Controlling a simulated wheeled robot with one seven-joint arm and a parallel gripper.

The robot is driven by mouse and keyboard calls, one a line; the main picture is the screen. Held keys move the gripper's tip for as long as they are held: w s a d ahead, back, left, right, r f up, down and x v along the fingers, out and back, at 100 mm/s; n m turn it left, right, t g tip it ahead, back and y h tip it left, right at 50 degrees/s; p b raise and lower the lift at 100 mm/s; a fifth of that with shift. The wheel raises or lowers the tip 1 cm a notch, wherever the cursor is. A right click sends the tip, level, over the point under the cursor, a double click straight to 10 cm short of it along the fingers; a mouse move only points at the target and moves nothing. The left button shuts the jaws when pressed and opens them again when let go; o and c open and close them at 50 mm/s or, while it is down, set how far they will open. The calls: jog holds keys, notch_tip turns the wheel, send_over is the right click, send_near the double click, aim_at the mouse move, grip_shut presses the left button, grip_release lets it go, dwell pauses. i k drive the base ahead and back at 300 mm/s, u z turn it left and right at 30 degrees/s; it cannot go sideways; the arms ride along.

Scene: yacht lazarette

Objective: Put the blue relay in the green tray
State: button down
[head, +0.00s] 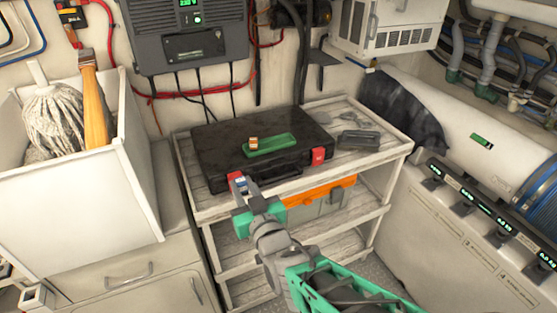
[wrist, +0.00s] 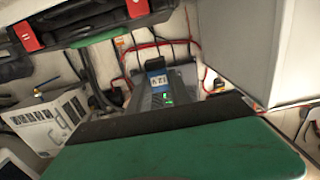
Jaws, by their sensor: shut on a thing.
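The green tray (head: 272,145) lies on top of a closed black case (head: 215,165) on the shelf unit. An orange-brown block with a pale top (head: 253,142) is at the tray's left end. My gripper (head: 240,184) is at the case's front edge, by its left red latch, nearer the camera than the tray. It is shut on the blue relay (head: 241,183), small in the head view. In the wrist view, the relay (wrist: 156,79) shows a blue face with pale lettering at the tip of my gripper (wrist: 157,88). The fingers partly hide it.
A grey meter-like object (head: 358,139) lies on the shelf right of the case. An orange-and-grey toolbox (head: 320,200) is on the shelf below. A white bin (head: 75,190) with a mop stands left. A wall unit (head: 190,35) with hanging cables is behind.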

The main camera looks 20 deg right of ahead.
aim_at(269, 145)
jog(key=u, duration=3.8)
jog(key=k, duration=0.7)
jog(key=z, duration=1.7)
